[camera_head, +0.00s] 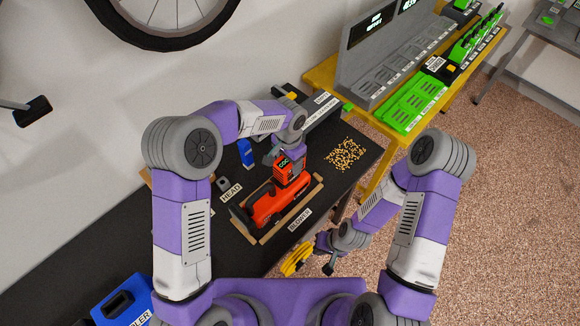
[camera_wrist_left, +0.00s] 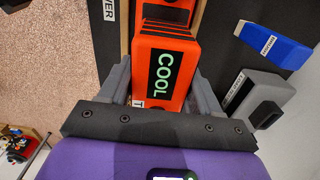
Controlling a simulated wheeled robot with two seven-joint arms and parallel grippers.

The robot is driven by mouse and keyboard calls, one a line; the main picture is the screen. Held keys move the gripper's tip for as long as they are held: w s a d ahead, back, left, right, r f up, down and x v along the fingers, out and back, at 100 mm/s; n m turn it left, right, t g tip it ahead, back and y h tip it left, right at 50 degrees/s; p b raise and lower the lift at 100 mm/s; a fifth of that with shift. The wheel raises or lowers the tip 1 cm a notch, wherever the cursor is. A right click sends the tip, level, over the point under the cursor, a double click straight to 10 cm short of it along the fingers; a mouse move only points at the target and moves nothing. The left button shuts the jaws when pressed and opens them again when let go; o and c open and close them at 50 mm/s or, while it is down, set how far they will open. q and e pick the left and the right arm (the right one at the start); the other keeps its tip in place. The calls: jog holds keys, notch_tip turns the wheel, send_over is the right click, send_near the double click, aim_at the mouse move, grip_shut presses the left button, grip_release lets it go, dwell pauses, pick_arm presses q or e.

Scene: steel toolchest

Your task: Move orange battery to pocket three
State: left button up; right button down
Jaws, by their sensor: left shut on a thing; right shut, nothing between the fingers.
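The orange battery (camera_head: 285,168), with a dark label reading COOL, is at the upper end of the orange power tool (camera_head: 278,203) in the head view. My left gripper (camera_wrist_left: 164,90) is shut on the battery (camera_wrist_left: 165,70), with a grey finger on each side of it. I cannot tell whether the battery is seated in the tool or just clear of it. My right gripper (camera_head: 328,265) is shut and empty, low beyond the bench's right edge. A grey rack of slots (camera_head: 405,65) stands on the yellow table; its pocket numbers are too small to read.
The tool lies in a wood-edged holder (camera_head: 313,200) on the black bench (camera_head: 90,247). A blue block (camera_head: 245,152), a grey block and scattered yellow bits (camera_head: 346,154) are nearby. Green trays (camera_head: 413,103) line the front of the yellow table (camera_head: 322,76). A gap separates bench and table.

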pick_arm(q)
jog(key=shift+r+p, duration=0.3)
jog(key=shift+r, duration=0.3)
jog(key=shift+r+p, duration=1.45)
jog(key=shift+r, duration=0.65)
jog(key=shift+f, duration=0.1)
